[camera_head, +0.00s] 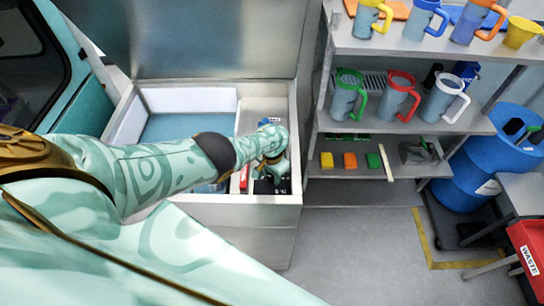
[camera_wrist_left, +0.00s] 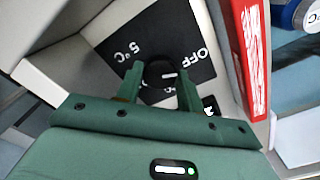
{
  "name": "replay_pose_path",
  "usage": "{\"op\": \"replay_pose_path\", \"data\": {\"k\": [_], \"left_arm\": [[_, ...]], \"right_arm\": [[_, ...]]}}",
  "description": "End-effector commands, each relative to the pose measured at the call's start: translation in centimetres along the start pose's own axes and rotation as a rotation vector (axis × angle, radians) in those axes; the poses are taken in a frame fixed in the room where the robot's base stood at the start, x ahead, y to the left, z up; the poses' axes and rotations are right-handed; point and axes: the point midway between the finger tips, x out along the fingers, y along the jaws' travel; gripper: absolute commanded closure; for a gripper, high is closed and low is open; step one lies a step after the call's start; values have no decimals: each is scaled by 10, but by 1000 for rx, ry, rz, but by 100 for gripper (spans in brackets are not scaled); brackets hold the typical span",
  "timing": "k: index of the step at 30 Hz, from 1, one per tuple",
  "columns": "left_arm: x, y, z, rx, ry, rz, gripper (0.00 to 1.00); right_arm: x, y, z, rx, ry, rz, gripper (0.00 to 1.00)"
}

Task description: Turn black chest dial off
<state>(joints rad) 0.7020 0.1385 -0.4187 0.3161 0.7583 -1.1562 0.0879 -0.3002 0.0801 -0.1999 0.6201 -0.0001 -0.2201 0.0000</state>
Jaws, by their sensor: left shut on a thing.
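The black chest dial (camera_wrist_left: 160,68) is a round dark knob with a short white mark, on a black plate (camera_wrist_left: 170,27) inside the chest. The plate reads "5°C" and "OFF"; another label is partly hidden by a finger. I cannot tell which label the mark points at. My left gripper (camera_wrist_left: 160,84) has its two green fingers shut on the dial, one on each side. In the head view my left gripper (camera_head: 270,166) reaches down into the right part of the open chest (camera_head: 245,215), and my wrist hides the dial there. My right gripper is not in view.
A red panel (camera_wrist_left: 248,45) stands close beside the plate, also visible in the head view (camera_head: 244,178). A blue part (camera_wrist_left: 292,14) lies beyond it. The raised chest lid (camera_head: 205,40) stands behind. Shelves with mugs (camera_head: 400,95) and a blue barrel (camera_head: 470,180) stand right.

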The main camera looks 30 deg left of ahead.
Motion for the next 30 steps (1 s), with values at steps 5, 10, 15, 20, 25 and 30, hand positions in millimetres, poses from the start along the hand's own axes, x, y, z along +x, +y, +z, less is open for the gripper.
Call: {"op": "replay_pose_path", "data": {"k": [5, 10, 15, 20, 25, 30], "left_arm": [[-1, 0, -1, -3, 3, 0, 48], [-1, 0, -1, -1, 2, 0, 41], [-2, 0, 0, -1, 2, 0, 41], [-20, 0, -1, -1, 2, 1, 41], [-59, 0, 0, -2, 3, 1, 41], [-100, 0, 0, -1, 3, 1, 41]], "right_arm": [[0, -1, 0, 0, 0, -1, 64], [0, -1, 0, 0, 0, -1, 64], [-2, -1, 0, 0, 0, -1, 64], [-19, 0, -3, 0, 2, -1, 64], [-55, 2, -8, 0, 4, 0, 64], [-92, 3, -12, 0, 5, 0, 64]]}}
